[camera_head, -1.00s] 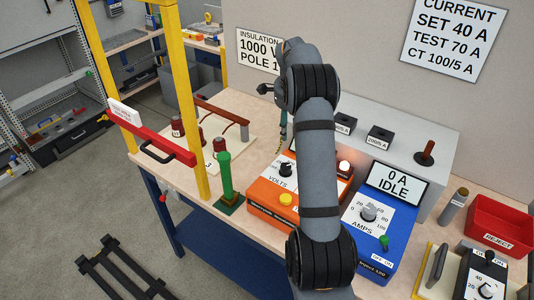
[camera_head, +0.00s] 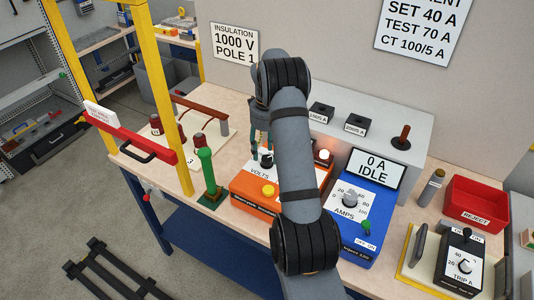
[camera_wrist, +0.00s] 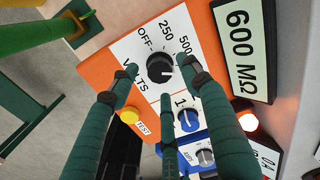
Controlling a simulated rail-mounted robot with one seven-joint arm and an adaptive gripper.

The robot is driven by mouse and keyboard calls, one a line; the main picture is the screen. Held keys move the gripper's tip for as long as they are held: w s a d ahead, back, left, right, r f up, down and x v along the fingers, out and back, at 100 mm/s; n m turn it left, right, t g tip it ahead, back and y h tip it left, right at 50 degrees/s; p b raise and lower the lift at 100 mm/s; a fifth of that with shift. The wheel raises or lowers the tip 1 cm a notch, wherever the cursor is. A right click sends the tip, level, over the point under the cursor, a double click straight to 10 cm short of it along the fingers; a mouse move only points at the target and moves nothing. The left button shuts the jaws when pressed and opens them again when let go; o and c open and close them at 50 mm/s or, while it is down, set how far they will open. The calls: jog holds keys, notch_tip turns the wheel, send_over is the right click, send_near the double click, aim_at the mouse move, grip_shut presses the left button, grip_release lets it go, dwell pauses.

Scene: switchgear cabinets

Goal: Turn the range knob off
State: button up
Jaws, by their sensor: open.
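The range knob (camera_wrist: 160,67) is a black round knob on the white VOLTS plate of the orange tester (camera_wrist: 96,72). OFF, 250 and 500 are printed around it. Its pointer direction is hard to make out. In the head view the knob (camera_head: 266,160) sits just below my fingers. My gripper (camera_wrist: 158,80) has dark green fingers spread open around the knob, one on its left, one on its right and one below it in the wrist view. I cannot tell whether any finger touches it. In the head view my gripper (camera_head: 260,140) is partly behind my arm.
The tester's display (camera_wrist: 244,42) reads 600 MΩ, and a lamp (camera_wrist: 248,122) glows beside it. A yellow TEST button (camera_wrist: 129,116) is close by. A blue unit (camera_head: 362,215) stands right of the tester; a green post (camera_head: 207,175) stands left.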

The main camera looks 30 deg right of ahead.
jog(key=shift+f, duration=1)
jog(key=shift+c, duration=1.3)
jog(key=c, duration=0.9)
